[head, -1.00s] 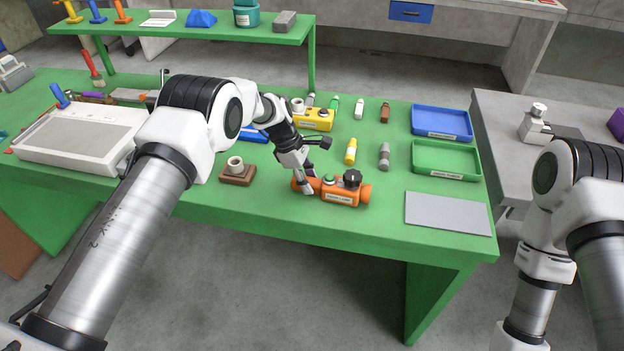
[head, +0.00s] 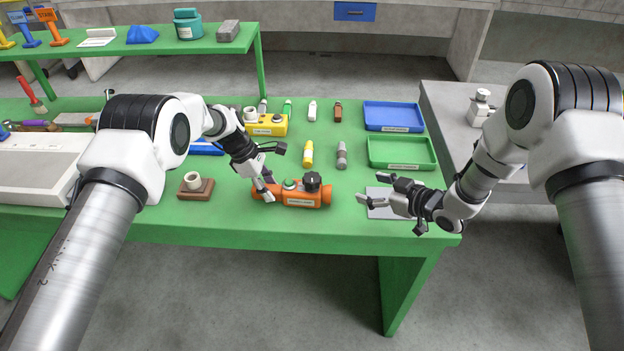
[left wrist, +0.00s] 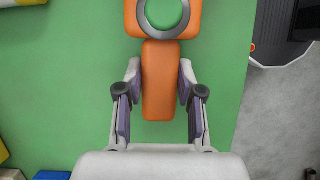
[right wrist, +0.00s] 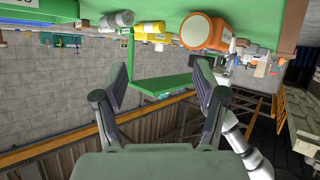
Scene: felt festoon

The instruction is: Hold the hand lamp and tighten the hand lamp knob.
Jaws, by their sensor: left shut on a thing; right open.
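The orange hand lamp (head: 300,199) lies on the green table near its front edge, with a green button and a black knob (head: 312,181) on top. My left gripper (head: 265,188) is shut on the lamp's narrow left end. In the left wrist view its fingers (left wrist: 158,95) sit on both sides of the orange handle. My right gripper (head: 376,193) is open and empty, to the right of the lamp and over the grey sheet (head: 380,212). In the right wrist view the lamp's round end (right wrist: 205,31) shows beyond the open fingers (right wrist: 165,85).
A blue tray (head: 393,116) and a green tray (head: 402,152) stand at the table's right. A yellow device (head: 268,125) and a brown block with a white ring (head: 195,186) are to the left.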

